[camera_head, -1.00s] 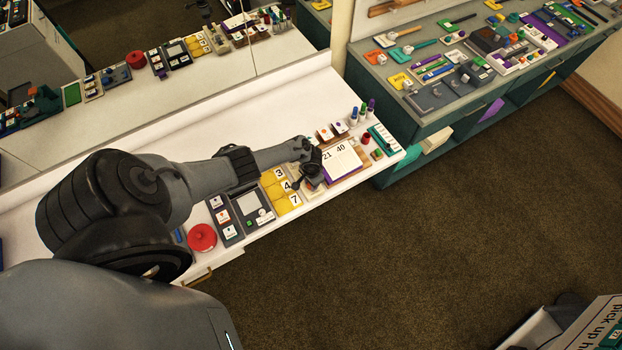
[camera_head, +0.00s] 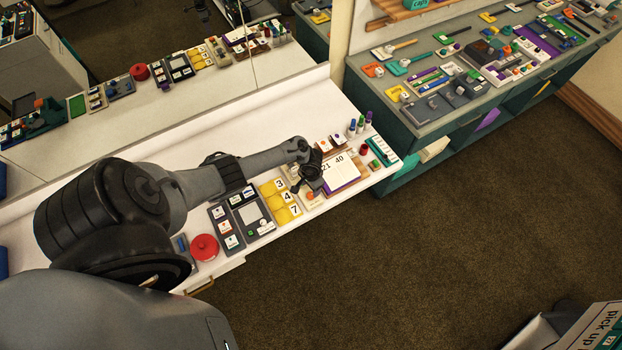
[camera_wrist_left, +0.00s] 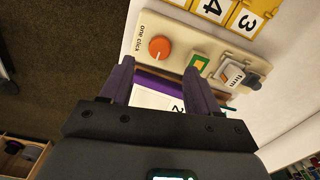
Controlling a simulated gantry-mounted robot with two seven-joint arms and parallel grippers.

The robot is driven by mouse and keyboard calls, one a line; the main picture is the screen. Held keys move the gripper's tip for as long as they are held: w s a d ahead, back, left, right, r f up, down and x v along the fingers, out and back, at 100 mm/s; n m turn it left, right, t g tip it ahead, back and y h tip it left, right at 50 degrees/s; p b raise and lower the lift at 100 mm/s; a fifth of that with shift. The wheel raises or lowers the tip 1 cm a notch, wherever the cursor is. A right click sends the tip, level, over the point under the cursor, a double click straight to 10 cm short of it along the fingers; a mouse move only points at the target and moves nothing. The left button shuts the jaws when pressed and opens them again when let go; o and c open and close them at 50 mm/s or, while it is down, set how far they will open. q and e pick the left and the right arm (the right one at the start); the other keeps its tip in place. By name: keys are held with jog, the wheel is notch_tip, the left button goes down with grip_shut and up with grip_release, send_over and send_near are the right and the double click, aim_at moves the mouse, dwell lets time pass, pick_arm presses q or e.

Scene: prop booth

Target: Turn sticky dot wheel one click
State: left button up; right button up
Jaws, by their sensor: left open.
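The orange round knob (camera_wrist_left: 159,47) sits on a beige board (camera_wrist_left: 192,33) beside a printed "one click" label (camera_wrist_left: 149,20) in the left wrist view. In the head view the orange knob (camera_head: 310,195) shows small on the white counter, just below my left gripper (camera_head: 309,180). In the left wrist view my left gripper (camera_wrist_left: 158,85) has its two dark purple fingers apart, with nothing between the tips. The fingertips point toward the knob and appear apart from it. My right gripper is not in view.
The same board has a green-and-orange square (camera_wrist_left: 198,66) and a slider-like part (camera_wrist_left: 233,75). Yellow number tiles (camera_head: 280,200) lie to the left, and a calendar block (camera_head: 343,170) lies to the right. A red round button (camera_head: 204,247) is farther left.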

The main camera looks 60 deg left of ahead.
pick_arm(q)
jog(key=shift+r+p, duration=0.5)
jog(key=shift+r, duration=1.55)
